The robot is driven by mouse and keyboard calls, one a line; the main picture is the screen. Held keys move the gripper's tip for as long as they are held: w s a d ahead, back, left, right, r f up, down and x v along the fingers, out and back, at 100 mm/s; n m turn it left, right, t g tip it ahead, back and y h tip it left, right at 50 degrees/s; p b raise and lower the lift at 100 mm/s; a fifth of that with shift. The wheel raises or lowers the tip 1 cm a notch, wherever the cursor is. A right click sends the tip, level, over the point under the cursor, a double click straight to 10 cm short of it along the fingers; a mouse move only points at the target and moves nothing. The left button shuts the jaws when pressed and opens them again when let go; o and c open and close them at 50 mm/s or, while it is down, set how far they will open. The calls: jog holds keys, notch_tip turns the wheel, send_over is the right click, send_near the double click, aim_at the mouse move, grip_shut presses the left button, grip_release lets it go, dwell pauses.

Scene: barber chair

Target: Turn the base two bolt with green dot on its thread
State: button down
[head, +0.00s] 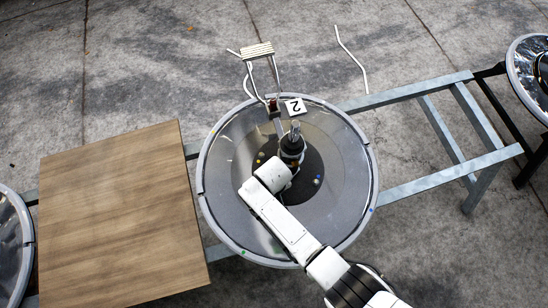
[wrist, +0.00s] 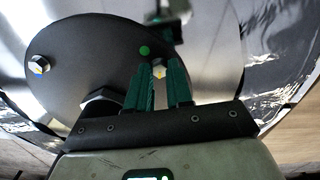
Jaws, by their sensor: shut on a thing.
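Base two (head: 367,165) is a round metal dish with a dark centre plate, marked by a white card with a 2 (head: 294,107). In the wrist view, a green dot (wrist: 145,50) lies on the dark plate (wrist: 90,52) beside a metal bolt (wrist: 160,68). My gripper (wrist: 160,77) has its two green fingers on either side of this bolt, shut on it. The bolt's lower part and thread are hidden. In the head view, my own arm hides the fingers and the bolt.
Another bolt (wrist: 38,65) and a larger hex head (wrist: 101,99) stand on the plate. A wooden board (head: 120,210) lies left and a metal frame (head: 420,182) right. Bent rods (head: 352,60) lie behind.

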jog(key=m, duration=0.5)
jog(key=shift+m, duration=0.3)
jog(key=m, duration=0.4)
jog(key=shift+p, duration=0.3)
jog(key=m, duration=0.5)
jog(key=shift+m, duration=0.4)
jog(key=m, duration=0.4)
jog(key=shift+m, duration=0.3)
jog(key=m, duration=1.1)
jog(key=shift+p, duration=0.4)
jog(key=shift+m, duration=0.6)
jog(key=shift+a+m, duration=0.15)
jog(key=shift+m, duration=1.45)
jog(key=shift+f+m+b, duration=0.1)
jog(key=shift+m+b, duration=1.5)
jog(key=shift+m, duration=0.2)
